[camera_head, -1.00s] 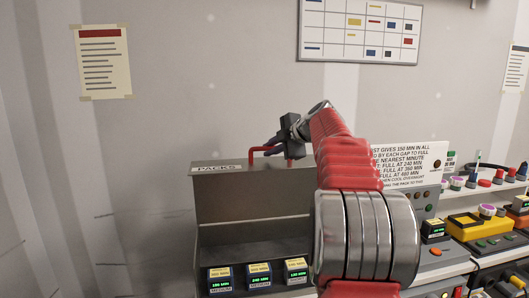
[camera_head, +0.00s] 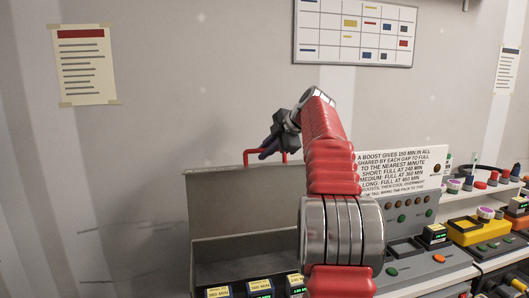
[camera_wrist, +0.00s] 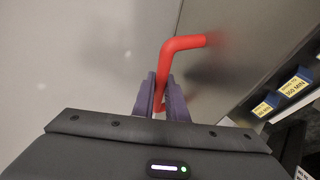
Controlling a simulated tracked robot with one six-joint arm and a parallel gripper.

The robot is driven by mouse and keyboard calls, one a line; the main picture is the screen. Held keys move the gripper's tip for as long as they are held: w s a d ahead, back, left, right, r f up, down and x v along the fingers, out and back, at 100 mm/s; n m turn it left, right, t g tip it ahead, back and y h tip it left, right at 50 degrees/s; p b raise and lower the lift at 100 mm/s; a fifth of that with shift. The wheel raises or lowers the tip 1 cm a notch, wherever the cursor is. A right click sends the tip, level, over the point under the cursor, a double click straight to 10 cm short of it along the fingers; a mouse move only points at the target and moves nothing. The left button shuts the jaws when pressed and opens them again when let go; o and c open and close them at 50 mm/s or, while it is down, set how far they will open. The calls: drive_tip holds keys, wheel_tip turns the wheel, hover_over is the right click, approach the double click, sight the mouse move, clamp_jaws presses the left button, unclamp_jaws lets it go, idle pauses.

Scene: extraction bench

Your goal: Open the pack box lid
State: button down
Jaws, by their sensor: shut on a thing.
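The pack box (camera_head: 210,278) stands at the lower middle of the head view. Its grey lid (camera_head: 235,210) is raised roughly upright, with a red handle (camera_head: 248,154) at its top edge. My gripper (camera_head: 270,150) is shut on the red handle. In the wrist view the purple fingers (camera_wrist: 162,100) close around one leg of the red handle (camera_wrist: 182,44). Several battery packs (camera_head: 259,287) with yellow labels sit inside the box, and packs (camera_wrist: 295,86) also show at the right of the wrist view. My arm hides the right part of the box.
A sign with boost times (camera_head: 400,165) and a grey panel with buttons (camera_head: 410,215) stand to the right. Farther right is a yellow device (camera_head: 475,228) on the bench. Behind the lid is a wall with a posted sheet (camera_head: 85,65) and a chart (camera_head: 353,30).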

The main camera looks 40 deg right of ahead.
drive_tip(key=shift+f, duration=0.3)
drive_tip(key=c, duration=2)
unclamp_jaws()
drive_tip(key=shift+o, duration=1.2)
drive_tip(key=shift+r, duration=0.15)
drive_tip(key=v, duration=1.3)
drive_tip(key=shift+s+r, duration=0.25)
drive_tip(key=shift+s, duration=0.05)
